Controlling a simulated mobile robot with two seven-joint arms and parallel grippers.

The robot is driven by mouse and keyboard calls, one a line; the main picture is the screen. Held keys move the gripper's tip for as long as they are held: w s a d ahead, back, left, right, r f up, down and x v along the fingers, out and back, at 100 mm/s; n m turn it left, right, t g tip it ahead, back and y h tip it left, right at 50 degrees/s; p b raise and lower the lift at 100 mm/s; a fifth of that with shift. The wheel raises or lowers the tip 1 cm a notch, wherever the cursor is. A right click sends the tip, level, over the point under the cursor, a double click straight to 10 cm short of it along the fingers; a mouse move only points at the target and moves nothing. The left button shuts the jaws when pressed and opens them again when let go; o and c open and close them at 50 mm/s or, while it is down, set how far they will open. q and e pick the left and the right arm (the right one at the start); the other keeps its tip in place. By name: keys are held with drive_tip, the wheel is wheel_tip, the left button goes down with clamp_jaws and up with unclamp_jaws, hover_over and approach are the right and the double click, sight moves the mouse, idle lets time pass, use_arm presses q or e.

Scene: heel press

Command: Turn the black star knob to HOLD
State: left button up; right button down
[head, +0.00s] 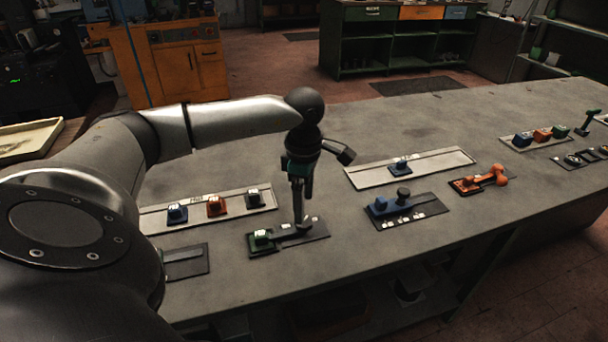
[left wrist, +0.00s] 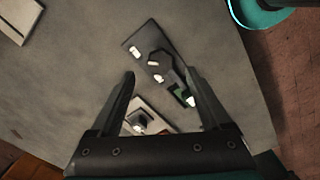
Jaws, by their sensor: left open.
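A dark plate (head: 318,230) lies near the front edge of the bench, with a green block (head: 262,238) at its left end. In the left wrist view a black knob (left wrist: 159,64) sits on this plate, with small white labels around it and the green part (left wrist: 181,92) beside it. Its lobes and any lettering are too small to make out. My left gripper (head: 300,215) points down over the plate and hides the knob in the head view. Its two fingers (left wrist: 161,80) are apart, with nothing held between them. My right gripper is not in view.
A pale strip (head: 235,199) with blue, orange and dark blocks lies behind and left of the plate. A blue unit with a black top (head: 404,192) and an orange handle (head: 487,180) stand to the right. The bench (head: 300,281) is bare in front.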

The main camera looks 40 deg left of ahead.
sight(305, 222)
use_arm(q)
wheel_tip(305, 222, up, 10)
drive_tip(key=p, duration=0.1)
drive_tip(key=shift+r, duration=0.15)
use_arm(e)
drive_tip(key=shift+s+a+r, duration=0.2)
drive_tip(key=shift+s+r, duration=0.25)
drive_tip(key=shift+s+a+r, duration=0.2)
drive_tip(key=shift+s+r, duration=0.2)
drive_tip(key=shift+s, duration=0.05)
use_arm(q)
drive_tip(key=shift+d, duration=0.1)
